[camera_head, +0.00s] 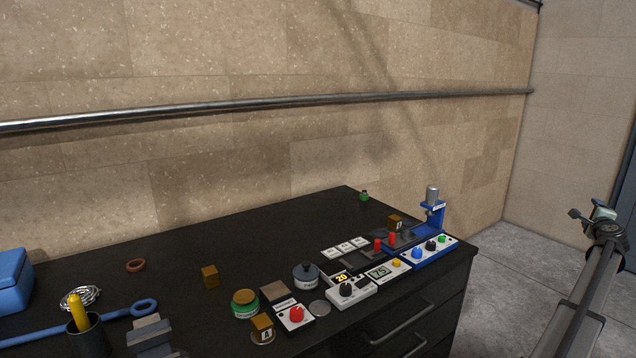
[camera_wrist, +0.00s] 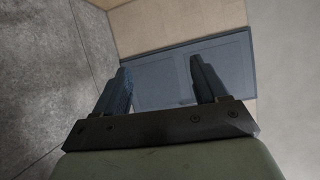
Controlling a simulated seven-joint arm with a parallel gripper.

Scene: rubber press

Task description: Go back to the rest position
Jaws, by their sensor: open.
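My gripper (camera_wrist: 160,88) shows in the wrist view with its two dark fingers spread apart and nothing between them. It faces the floor, the wall and a grey-blue door panel (camera_wrist: 180,70). In the head view my gripper is at the far right (camera_head: 590,214), off the right side of the black table (camera_head: 130,240) and clear of everything on it.
The blue press (camera_head: 432,215) stands at the table's right end. Control boxes, including one with a red knob (camera_head: 296,315), line the front edge. The table's back middle is clear.

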